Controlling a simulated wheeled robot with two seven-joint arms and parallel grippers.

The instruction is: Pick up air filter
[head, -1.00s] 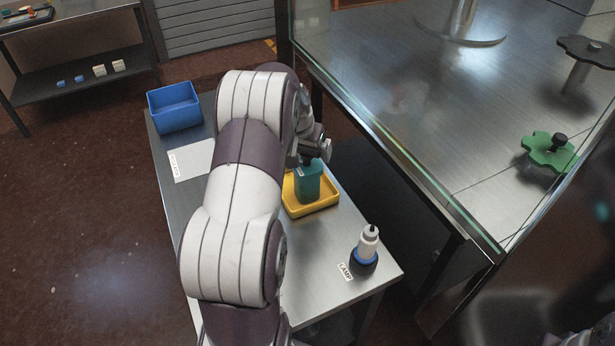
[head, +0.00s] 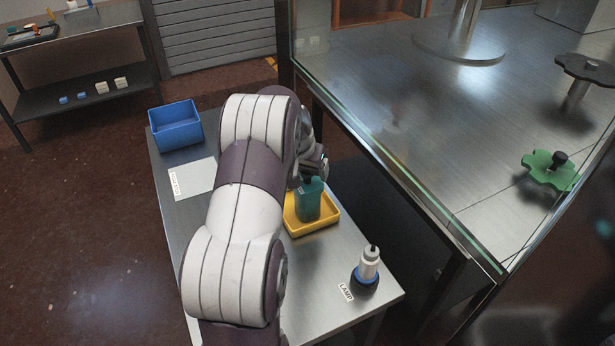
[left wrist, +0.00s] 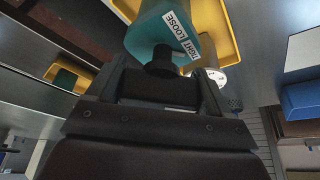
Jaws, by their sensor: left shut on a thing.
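A teal block (head: 309,203), which seems to be the air filter, stands in a yellow tray (head: 297,228) on the small metal table. The left wrist view shows the block (left wrist: 150,28) with a black knob (left wrist: 162,64) and a white TIGHT/LOOSE label. My left gripper (head: 310,178) is at the block's top in the head view, partly hidden by its wrist. In the left wrist view, the left gripper (left wrist: 160,85) is shut on the black knob between its fingers. I cannot see a gap between block and tray. My right gripper is not in view.
A blue bin (head: 175,126) and a labelled white sheet (head: 193,179) are at the table's far left. A lamp (head: 367,267) with a LAMP label stands at the near right corner. A glass-edged metal bench (head: 440,130) rises close on the right.

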